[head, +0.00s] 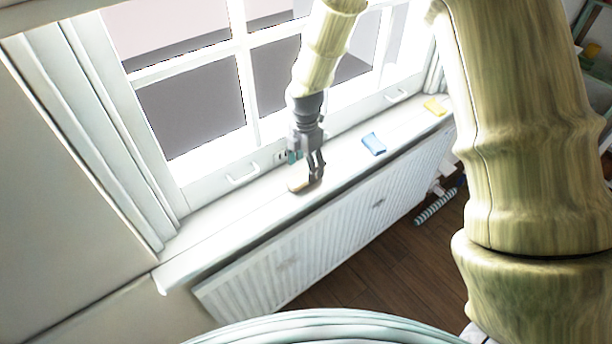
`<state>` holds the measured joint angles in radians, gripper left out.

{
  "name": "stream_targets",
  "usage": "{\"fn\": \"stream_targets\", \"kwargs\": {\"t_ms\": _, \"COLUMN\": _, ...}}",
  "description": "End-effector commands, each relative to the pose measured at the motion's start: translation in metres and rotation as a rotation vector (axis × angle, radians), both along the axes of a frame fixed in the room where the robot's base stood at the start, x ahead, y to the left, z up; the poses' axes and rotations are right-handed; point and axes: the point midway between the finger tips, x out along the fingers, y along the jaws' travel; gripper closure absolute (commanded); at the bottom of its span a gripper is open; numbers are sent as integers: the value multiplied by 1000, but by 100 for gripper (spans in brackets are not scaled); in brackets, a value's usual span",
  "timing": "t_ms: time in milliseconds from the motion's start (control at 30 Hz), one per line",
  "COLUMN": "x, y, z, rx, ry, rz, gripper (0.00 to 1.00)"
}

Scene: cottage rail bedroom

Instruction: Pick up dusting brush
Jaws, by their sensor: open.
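A small tan and dark object (298,187), which looks like the dusting brush, lies on the white window sill below the middle of the window. My gripper (311,171) comes down from above, with its dark fingers right at this object. The fingers are open, and part of the object is hidden behind or under them. I cannot tell whether the fingers touch it or whether it lies between them.
A blue block-like item (374,143) and a yellow one (435,106) lie farther right on the sill (225,225). Window handles (243,176) stick out close behind. A white radiator (330,235) stands below the sill. A striped object (437,207) is near the wooden floor.

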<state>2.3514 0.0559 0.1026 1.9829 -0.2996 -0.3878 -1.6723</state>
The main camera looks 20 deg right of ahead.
Motion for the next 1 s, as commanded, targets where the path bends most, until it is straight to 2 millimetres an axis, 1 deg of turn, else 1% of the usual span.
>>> {"fn": "stream_targets", "kwargs": {"t_ms": 300, "x": -3, "y": -1, "z": -30, "rx": -1, "ry": 4, "rz": 3, "gripper": 34}}
{"fn": "stream_targets", "kwargs": {"t_ms": 400, "x": -2, "y": -1, "z": -38, "rx": -1, "ry": 2, "rz": 3, "gripper": 34}}
{"fn": "stream_targets", "kwargs": {"t_ms": 533, "x": -2, "y": -1, "z": -42, "rx": 0, "ry": 1, "rz": 3, "gripper": 34}}
{"fn": "stream_targets", "kwargs": {"t_ms": 767, "x": -2, "y": -1, "z": -43, "rx": 0, "ry": 1, "rz": 2, "gripper": 34}}
{"fn": "stream_targets", "kwargs": {"t_ms": 867, "x": -2, "y": -1, "z": -43, "rx": 0, "ry": 1, "rz": 2, "gripper": 50}}
{"fn": "stream_targets", "kwargs": {"t_ms": 1000, "x": -2, "y": -1, "z": -43, "rx": 0, "ry": 1, "rz": 2, "gripper": 76}}
